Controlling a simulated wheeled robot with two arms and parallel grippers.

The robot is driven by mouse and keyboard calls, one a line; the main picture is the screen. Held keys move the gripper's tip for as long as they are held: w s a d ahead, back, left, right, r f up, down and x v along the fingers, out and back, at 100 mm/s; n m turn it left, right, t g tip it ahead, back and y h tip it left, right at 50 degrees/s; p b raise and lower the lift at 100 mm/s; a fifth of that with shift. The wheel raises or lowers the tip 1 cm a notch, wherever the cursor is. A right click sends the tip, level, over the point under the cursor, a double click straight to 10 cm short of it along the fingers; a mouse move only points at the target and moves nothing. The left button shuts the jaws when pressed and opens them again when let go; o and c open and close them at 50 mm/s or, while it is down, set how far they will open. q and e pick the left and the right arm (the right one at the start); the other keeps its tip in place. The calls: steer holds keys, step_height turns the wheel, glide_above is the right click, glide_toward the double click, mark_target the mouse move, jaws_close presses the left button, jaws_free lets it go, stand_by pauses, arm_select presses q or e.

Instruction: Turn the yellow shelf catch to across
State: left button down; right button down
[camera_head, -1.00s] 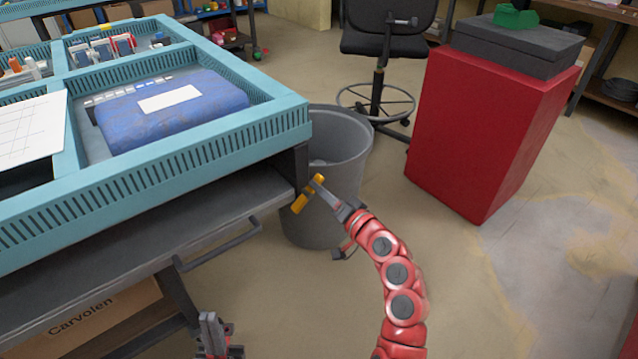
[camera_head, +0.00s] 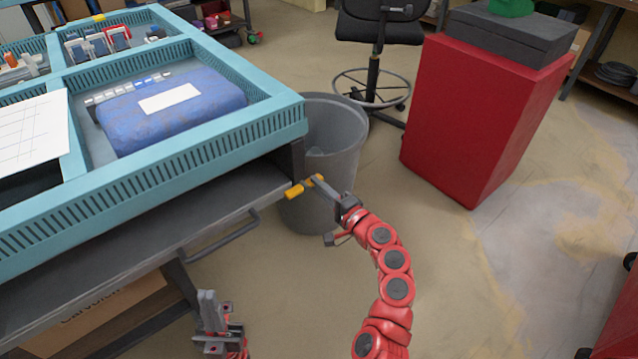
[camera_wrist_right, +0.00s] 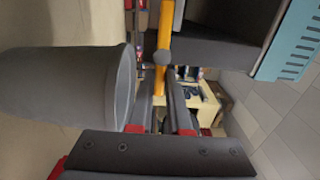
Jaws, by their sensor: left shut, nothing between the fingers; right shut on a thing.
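The yellow shelf catch (camera_head: 296,191) is a short bar at the near right corner of the teal-rimmed bench, by its dark leg. In the head view it lies slightly tilted, its left end lower. My right gripper (camera_head: 317,182) is shut on the catch, reaching in from the lower right. In the right wrist view the yellow catch (camera_wrist_right: 164,32) runs upright in the picture, and the right gripper's fingers (camera_wrist_right: 162,88) lie along both sides of its lower part. My left gripper (camera_head: 209,308) is shut and empty, low in front of the bench.
A grey bin (camera_head: 335,140) stands right behind the catch and the right gripper. The dark shelf (camera_head: 150,240) with a bar handle (camera_head: 225,238) lies under the teal bench top (camera_head: 190,165). A red cabinet (camera_head: 470,120) stands at the right, with open floor before it.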

stand_by(0.4)
steer(key=c, duration=0.9)
jaws_free()
steer(key=shift+o, duration=0.2)
steer(key=shift+d, duration=0.1)
steer(key=p+v, duration=0.1)
steer(key=v, duration=1.6)
steer(key=shift+s, duration=0.15)
